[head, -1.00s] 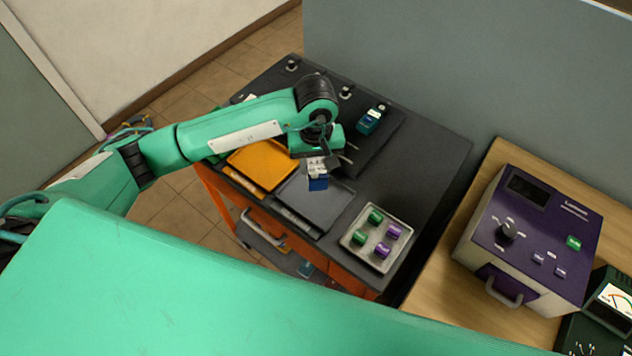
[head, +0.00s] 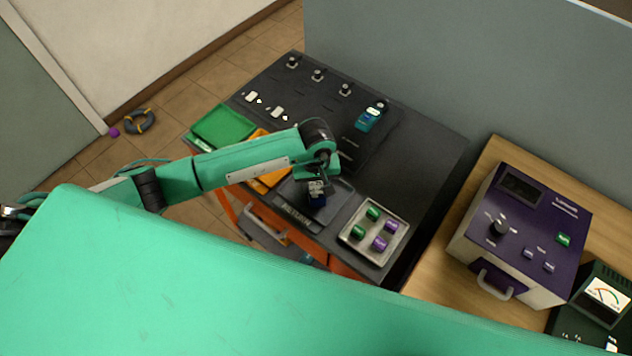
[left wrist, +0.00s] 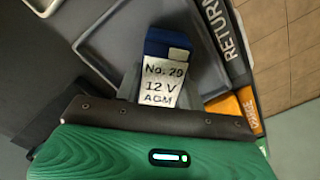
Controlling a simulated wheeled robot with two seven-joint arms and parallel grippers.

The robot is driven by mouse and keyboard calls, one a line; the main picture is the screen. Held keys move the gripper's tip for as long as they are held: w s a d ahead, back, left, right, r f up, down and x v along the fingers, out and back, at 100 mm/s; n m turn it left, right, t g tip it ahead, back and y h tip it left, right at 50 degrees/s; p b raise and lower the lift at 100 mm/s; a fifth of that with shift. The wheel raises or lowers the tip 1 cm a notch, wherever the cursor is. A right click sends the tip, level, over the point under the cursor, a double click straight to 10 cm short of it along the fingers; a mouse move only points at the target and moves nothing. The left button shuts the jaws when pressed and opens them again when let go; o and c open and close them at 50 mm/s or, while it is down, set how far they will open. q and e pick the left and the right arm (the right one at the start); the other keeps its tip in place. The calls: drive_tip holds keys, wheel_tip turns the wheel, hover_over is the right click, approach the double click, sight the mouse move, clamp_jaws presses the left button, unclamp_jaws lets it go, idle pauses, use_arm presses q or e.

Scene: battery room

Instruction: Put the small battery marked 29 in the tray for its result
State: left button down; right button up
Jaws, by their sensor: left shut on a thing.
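The small battery (head: 316,201) is dark blue with a white label. In the left wrist view its label (left wrist: 164,82) reads "No. 29 12 V AGM". My left gripper (head: 317,187) is shut on it, with a finger on each side. The battery is over the dark grey tray (head: 346,203); I cannot tell whether it touches the tray floor. That tray's front label (left wrist: 220,30) shows "RETURN", partly cut off. An orange tray (head: 268,181) and a green tray (head: 222,126) lie to its left, the orange one partly hidden by my arm. My right gripper is not in view.
A metal tray (head: 351,239) with green and purple pieces stands right of the dark tray. A teal battery (head: 369,119) stands at the back of the bench. A purple tester (head: 530,225) and a meter (head: 606,295) are on the wooden table.

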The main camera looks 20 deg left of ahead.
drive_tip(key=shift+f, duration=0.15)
use_arm(q)
drive_tip(key=shift+f, duration=0.15)
drive_tip(key=c, duration=0.9)
unclamp_jaws()
drive_tip(key=shift+c, duration=0.2)
drive_tip(key=shift+o, duration=0.4)
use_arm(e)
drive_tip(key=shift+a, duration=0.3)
